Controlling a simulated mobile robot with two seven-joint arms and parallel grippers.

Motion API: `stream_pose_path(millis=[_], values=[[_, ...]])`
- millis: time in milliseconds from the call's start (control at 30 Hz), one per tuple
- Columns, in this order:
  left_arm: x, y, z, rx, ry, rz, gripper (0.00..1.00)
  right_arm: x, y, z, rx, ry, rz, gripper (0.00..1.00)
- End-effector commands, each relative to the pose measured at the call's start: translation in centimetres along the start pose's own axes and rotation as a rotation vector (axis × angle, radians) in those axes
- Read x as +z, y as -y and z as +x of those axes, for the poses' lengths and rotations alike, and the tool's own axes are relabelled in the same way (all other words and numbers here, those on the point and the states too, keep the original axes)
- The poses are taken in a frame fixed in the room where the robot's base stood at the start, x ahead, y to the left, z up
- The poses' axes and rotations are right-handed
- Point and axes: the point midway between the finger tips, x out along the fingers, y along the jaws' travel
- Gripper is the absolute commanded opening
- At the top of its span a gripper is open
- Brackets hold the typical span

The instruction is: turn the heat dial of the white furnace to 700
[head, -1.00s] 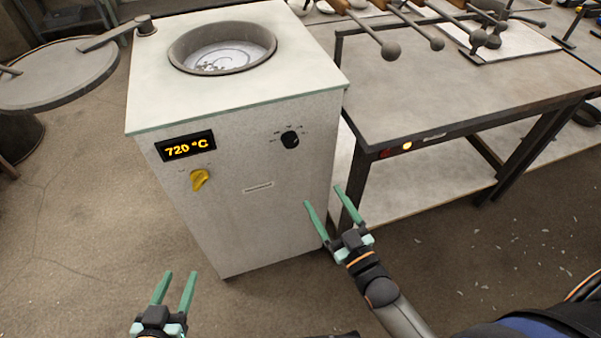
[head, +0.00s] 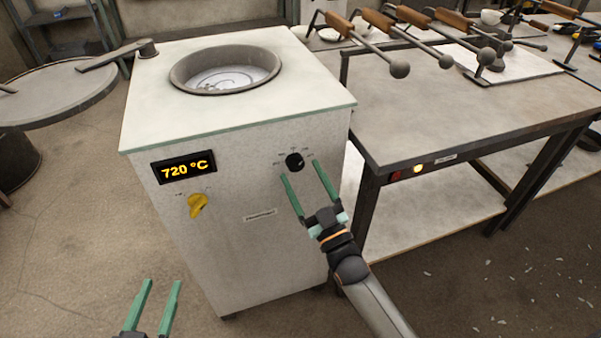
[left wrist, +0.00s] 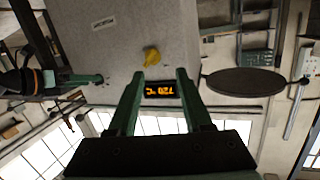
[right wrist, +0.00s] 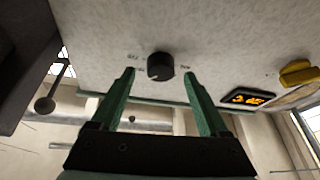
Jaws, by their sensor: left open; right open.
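The white furnace (head: 240,225) stands upright with a round opening in its top. Its display (head: 184,169) reads 720 °C in orange. A black dial (head: 295,162) with small markings around it sits on the right of the front panel. A yellow knob (head: 198,206) sits below the display. My right gripper (head: 303,180) is open in front of the black dial. In the right wrist view the dial (right wrist: 160,66) shows between and just beyond the fingertips; contact is not visible. My left gripper (head: 162,284) is open and empty, low in front of the furnace, with the yellow knob (left wrist: 151,57) ahead of it.
The floor (head: 70,250) in front of the furnace is clear.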

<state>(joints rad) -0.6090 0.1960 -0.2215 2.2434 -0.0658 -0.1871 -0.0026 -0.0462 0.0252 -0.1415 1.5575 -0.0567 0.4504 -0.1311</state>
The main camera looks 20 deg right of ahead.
Motion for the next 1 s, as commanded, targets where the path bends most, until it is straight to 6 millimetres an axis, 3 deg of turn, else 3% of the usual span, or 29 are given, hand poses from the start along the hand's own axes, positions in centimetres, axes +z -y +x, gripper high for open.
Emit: stream_pose_path(millis=[200, 467, 1000], values=[[-1.2, 0.1, 0.0, -0.003, -0.046, 0.011, 0.5, 0.1, 0.0, 1.6, 0.0, 0.001, 0.001, 0.78], [-1.4, 0.2, 0.0, -0.003, -0.053, 0.013, 0.5, 0.0, 0.0, 1.8, 0.0, 0.002, 0.001, 0.78], [-1.4, 0.2, 0.1, -0.003, -0.053, 0.014, 0.5, 0.1, 0.0, 1.7, 0.0, 0.002, 0.001, 0.2]])
